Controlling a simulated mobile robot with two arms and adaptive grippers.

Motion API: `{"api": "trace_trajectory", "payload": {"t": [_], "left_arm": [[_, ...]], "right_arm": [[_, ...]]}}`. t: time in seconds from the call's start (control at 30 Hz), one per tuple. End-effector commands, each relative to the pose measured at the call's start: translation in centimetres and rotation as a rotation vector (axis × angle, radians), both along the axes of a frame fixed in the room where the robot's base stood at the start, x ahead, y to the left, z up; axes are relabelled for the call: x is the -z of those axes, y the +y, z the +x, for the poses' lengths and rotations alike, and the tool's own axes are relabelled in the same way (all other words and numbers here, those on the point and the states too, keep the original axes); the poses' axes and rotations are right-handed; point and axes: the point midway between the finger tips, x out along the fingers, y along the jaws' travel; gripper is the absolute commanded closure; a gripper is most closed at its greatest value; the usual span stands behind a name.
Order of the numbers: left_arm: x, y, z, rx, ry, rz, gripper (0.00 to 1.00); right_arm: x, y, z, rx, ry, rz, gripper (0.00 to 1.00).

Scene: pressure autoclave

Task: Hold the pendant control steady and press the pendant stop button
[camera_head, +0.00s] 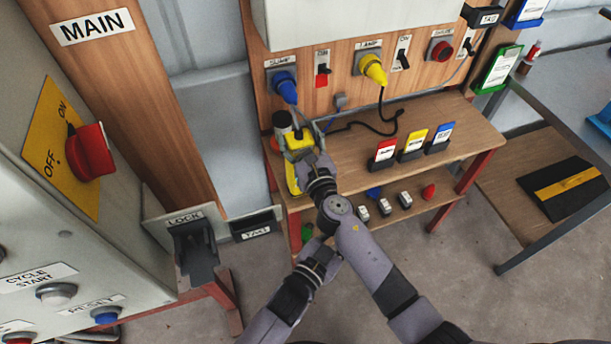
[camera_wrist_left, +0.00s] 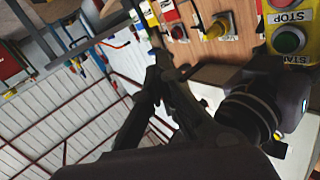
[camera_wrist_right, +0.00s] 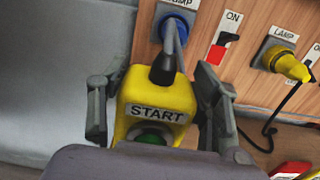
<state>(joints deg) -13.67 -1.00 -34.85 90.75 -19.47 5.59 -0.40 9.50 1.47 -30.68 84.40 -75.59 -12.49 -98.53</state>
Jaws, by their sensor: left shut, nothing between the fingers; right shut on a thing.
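The yellow pendant control (camera_head: 293,180) hangs in front of the wooden panel. My right gripper (camera_head: 299,140) is shut on its sides. In the right wrist view the fingers flank the pendant (camera_wrist_right: 157,95), whose START label and part of the green button (camera_wrist_right: 150,136) show. In the left wrist view the pendant (camera_wrist_left: 267,42) is at the upper right, with the red stop button (camera_wrist_left: 278,3) cut by the top edge. My left gripper (camera_wrist_left: 160,65) is shut and empty, apart from the pendant. In the head view its fingers are hidden behind my right arm.
The panel carries a blue plug (camera_head: 284,86), a yellow lamp plug (camera_head: 372,68) and switches. A wooden shelf (camera_head: 345,155) below holds coloured card holders. The grey cabinet with a red rotary switch (camera_head: 91,151) stands at left. A black cable (camera_head: 365,127) lies on the shelf.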

Motion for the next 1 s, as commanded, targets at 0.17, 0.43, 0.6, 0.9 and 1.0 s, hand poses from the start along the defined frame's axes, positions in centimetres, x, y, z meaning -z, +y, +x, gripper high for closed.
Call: {"api": "trace_trajectory", "payload": {"t": [0.17, 0.43, 0.6, 0.9, 1.0], "left_arm": [[0.8, 1.7, 0.7, -0.007, -0.161, 0.403, 1.00], [0.9, 4.1, 1.7, -0.038, -0.287, 0.736, 1.00], [0.9, 4.4, 1.9, -0.043, -0.303, 0.773, 1.00], [0.9, 4.5, 2.0, -0.042, -0.302, 0.770, 1.00], [0.9, 4.6, 2.6, -0.042, -0.303, 0.770, 1.00]], "right_arm": [[0.1, 0.0, 0.0, 0.000, 0.001, 0.001, 0.86], [0.1, 0.0, 0.0, 0.000, 0.001, 0.001, 0.86], [0.1, 0.0, 0.0, 0.000, 0.001, 0.001, 0.86], [0.1, 0.0, 0.0, 0.000, 0.001, 0.001, 0.86], [0.1, 0.0, 0.0, 0.000, 0.001, 0.001, 0.86]]}}
